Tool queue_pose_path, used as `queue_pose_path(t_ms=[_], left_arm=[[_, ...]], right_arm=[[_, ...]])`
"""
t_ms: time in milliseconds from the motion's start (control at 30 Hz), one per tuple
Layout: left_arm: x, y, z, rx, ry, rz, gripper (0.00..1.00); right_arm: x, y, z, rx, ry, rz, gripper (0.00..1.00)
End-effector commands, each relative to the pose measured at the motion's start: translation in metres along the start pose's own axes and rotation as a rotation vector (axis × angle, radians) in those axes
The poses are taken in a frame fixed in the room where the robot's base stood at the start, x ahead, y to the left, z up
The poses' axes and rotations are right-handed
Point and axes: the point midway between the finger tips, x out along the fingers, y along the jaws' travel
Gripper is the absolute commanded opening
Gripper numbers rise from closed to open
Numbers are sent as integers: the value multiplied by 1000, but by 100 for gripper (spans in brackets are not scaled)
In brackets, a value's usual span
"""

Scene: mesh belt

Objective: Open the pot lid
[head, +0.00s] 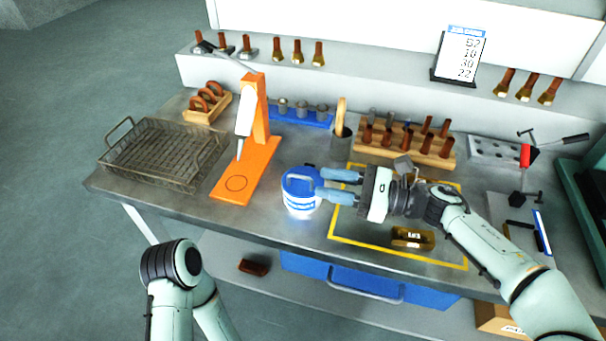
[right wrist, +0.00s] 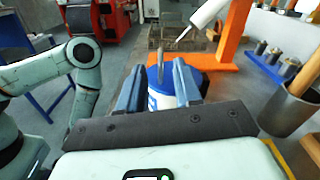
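The pot (head: 300,201) is a white and blue can standing upright near the front of the metal bench. Its blue lid (head: 296,178) is on top, with a raised handle. My right gripper (head: 325,184) reaches in from the right with its blue fingers at lid height. In the right wrist view the pot (right wrist: 161,101) and its handle show between the two spread fingers (right wrist: 160,88). Whether the fingers touch the lid is not clear. My left arm is at the lower left of the head view; its gripper is out of view.
An orange stand (head: 246,170) with a white pen-like tool is just left of the pot. A wire basket (head: 150,160) sits at the left end. A wooden rack (head: 405,145) of tools and a grey cup (head: 340,145) stand behind. A yellow outlined area lies under my right arm.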

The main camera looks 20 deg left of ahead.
Motion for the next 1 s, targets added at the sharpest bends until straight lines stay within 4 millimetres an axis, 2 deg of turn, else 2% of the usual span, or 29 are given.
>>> queue_pose_path(t_ms=[100,300,500,733,833,1000], left_arm=[[-1,1,2,1,-5,0,43],[-2,1,4,1,-11,1,43],[-3,1,5,2,-13,1,43],[-3,1,5,2,-13,1,43],[-3,1,5,2,-13,1,43],[-3,1,5,2,-13,1,43]], right_arm=[[25,0,0,0,-2,3,34],[52,0,0,0,-1,1,34],[61,0,0,0,0,-1,34],[61,0,0,0,0,-1,34],[61,0,0,0,0,-1,1],[61,-1,0,0,1,-2,0]])
